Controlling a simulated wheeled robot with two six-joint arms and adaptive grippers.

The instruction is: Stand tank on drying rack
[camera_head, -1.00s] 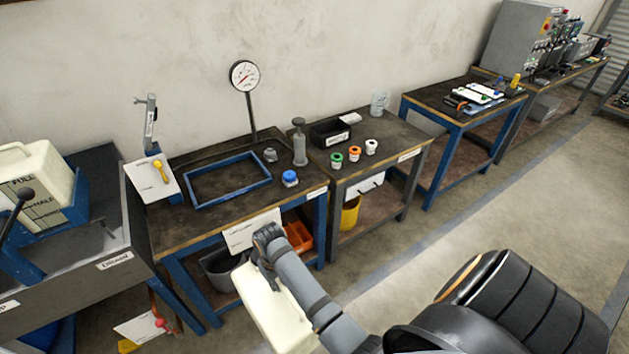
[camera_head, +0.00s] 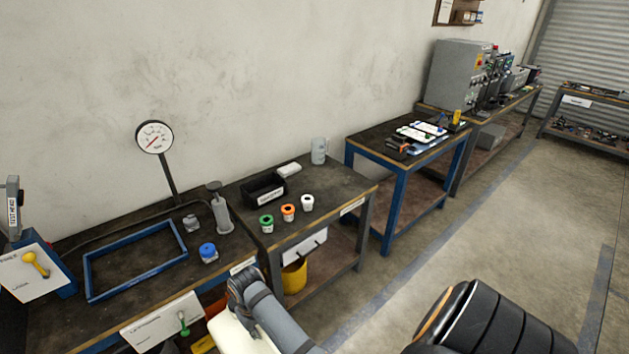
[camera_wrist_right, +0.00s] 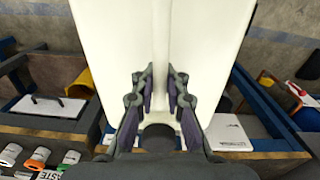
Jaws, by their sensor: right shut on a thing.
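My right gripper (camera_head: 240,296) is shut on a cream-white tank (camera_head: 238,336) in front of the workbench, low in the head view. Most of the tank is cut off by the bottom edge there. In the right wrist view the tank (camera_wrist_right: 208,45) fills the middle, and the fingers (camera_wrist_right: 160,90) close on a narrow ridge of it. I cannot make out a drying rack for certain. An empty blue rectangular frame (camera_head: 137,295) lies on the left bench (camera_head: 205,282). My left gripper is not in view.
The left bench also holds a pressure gauge (camera_head: 155,138), a grey pump (camera_head: 221,210) and a blue cap (camera_head: 208,252). Floor (camera_head: 470,225) is clear to the right.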

